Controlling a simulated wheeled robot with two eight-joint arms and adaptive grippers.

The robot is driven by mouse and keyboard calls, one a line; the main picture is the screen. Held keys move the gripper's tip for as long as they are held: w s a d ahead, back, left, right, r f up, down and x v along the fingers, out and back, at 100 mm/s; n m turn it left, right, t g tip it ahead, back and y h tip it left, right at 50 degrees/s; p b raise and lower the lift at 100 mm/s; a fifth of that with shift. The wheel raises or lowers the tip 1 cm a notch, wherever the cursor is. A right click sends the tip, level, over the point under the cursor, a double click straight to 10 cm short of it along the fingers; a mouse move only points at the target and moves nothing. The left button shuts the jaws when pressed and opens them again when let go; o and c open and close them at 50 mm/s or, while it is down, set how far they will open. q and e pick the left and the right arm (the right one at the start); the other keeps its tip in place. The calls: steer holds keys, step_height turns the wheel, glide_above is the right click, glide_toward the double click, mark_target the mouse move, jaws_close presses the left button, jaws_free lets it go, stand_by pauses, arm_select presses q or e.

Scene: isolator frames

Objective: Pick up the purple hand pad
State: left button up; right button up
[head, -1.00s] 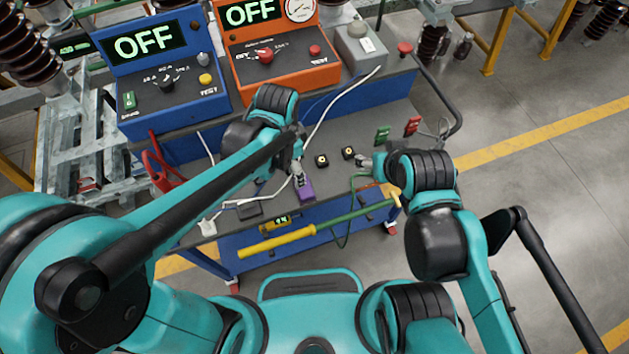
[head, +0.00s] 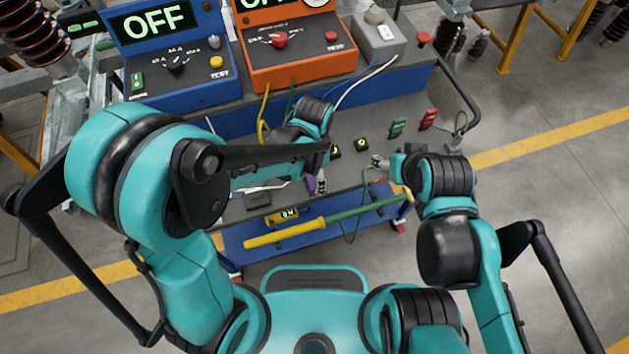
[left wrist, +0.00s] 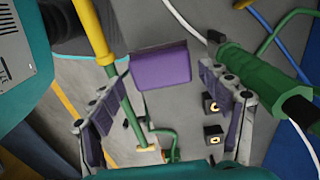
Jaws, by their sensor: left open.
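The purple hand pad (left wrist: 160,70) shows as a purple block in the left wrist view, ahead of and between the fingertips. In the head view only a sliver of the purple pad (head: 311,185) shows on the cart's grey top, mostly hidden by my left arm. My left gripper (head: 324,168) is over the pad. In the left wrist view its jaws (left wrist: 165,88) are open, a finger on each side; whether they touch the pad I cannot tell. My right gripper (head: 379,162) hovers right of two black button blocks; its jaws are too small to read.
A blue OFF console (head: 165,85) and an orange console (head: 290,75) stand at the back. Two black blocks (head: 348,149) lie close right of my left gripper. Green (head: 397,127) and red clamps lie at right.

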mark_target(314, 177)
arm_select(q)
step_height(314, 177, down, 3)
steer(key=shift+w+d+f+b, duration=0.1)
steer(key=shift+f+b, duration=0.1)
steer(key=shift+b, duration=0.35)
steer(key=shift+r, duration=0.1)
arm_select(e)
steer(key=shift+f, duration=0.8)
arm_select(q)
steer(key=c, duration=0.9)
steer(key=shift+c, duration=0.2)
steer(key=shift+r, duration=0.1)
arm_select(e)
steer(key=shift+r, duration=0.1)
